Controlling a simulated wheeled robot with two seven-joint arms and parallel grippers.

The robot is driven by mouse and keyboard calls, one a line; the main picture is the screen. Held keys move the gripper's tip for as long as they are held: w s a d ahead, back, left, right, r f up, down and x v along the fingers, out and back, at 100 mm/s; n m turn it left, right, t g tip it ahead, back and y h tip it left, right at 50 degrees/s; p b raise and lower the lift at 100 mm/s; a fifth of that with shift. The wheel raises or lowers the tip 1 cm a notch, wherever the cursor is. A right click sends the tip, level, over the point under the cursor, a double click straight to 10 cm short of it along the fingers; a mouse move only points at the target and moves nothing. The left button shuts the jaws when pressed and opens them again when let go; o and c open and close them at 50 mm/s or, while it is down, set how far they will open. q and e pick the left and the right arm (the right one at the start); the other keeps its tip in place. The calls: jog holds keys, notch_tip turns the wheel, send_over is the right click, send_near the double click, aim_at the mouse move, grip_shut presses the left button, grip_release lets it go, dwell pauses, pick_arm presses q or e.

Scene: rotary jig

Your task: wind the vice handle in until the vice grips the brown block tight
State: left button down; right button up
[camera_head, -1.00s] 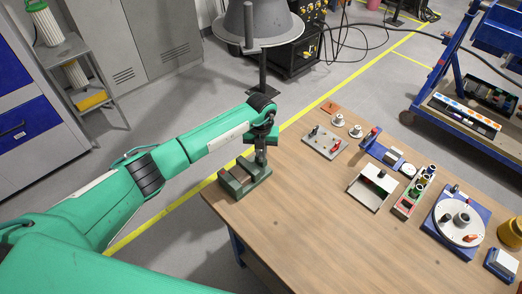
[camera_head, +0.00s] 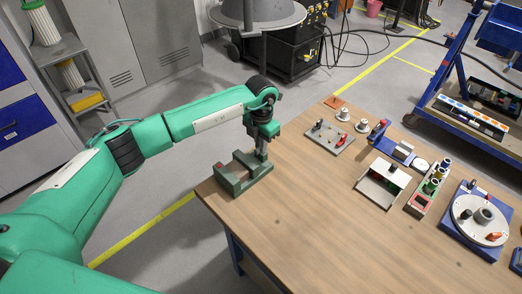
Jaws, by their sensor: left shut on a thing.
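The green vice (camera_head: 231,184) stands at the near left corner of the wooden table. A brownish patch shows between its jaws, perhaps the brown block, but it is too small to tell how tightly it sits. My left gripper (camera_head: 262,153) points down at the right, far end of the vice. It is shut on the vice handle, which it mostly hides. My right gripper is out of view.
The table's front middle is clear.

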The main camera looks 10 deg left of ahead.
pick_arm(q)
jog(key=shift+m+b, duration=1.1)
jog(key=shift+b, duration=0.05)
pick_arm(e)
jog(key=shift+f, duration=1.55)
pick_arm(q)
jog(key=c, duration=1.5)
grip_release()
